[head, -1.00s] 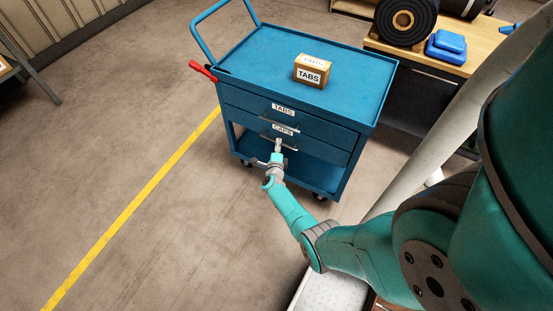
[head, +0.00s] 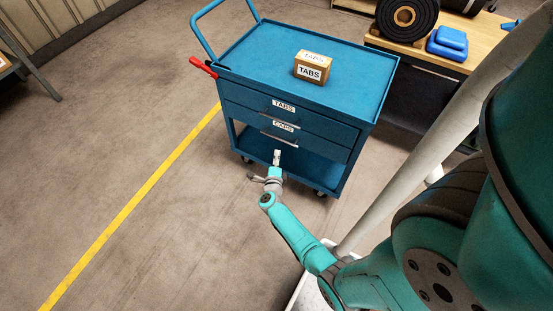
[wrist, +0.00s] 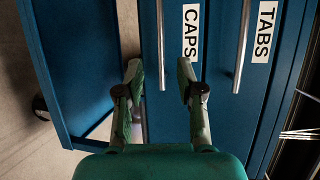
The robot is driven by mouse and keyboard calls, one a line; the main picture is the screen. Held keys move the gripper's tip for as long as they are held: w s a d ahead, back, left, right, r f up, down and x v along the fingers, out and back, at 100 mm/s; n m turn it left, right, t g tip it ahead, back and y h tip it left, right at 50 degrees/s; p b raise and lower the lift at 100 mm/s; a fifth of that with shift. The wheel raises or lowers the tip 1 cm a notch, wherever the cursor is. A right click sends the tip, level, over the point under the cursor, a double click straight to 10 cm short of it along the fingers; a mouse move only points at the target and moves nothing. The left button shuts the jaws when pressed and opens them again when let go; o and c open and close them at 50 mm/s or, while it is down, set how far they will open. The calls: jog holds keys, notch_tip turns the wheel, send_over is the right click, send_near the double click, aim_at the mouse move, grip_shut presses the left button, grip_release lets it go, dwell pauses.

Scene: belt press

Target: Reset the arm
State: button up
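My gripper (head: 277,158) is in front of the blue cart, just below the CAPS drawer in the head view. In the wrist view my gripper (wrist: 159,78) has its two fingers apart with nothing between them. The CAPS drawer (head: 312,141) is the lower one, and its bar handle (wrist: 161,45) lies beyond the gap between the fingers, apart from them. The TABS drawer (head: 312,118) is above it, with its own handle (wrist: 241,45). Both drawers look closed.
A cardboard box labelled TABS (head: 312,69) stands on the cart top (head: 270,55). A red-gripped lever (head: 202,67) sticks out at the cart's left. A wooden bench (head: 480,48) with a black roll (head: 405,19) is at the right.

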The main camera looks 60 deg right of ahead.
dwell(0.4)
jog(key=s+a+r+n+t+y, duration=0.4)
jog(key=s+a+n, duration=0.35)
jog(key=a, duration=0.45)
jog(key=s+a+r+n+t+y, duration=0.2)
jog(key=s+a+r+n+t, duration=0.2)
jog(key=s+a+r+n, duration=0.65)
jog(key=s+a+r+n+y, duration=0.4)
jog(key=s+a+r+n, duration=0.1)
jog(key=a+r+n, duration=0.2)
jog(key=s+a+r+n+y, duration=0.4)
jog(key=s+a+r+n, duration=0.1)
jog(key=r, duration=0.5)
jog(key=a+n, duration=0.1)
jog(key=a, duration=0.1)
jog(key=shift+s+a+n, duration=0.35)
jog(key=shift+n, duration=0.05)
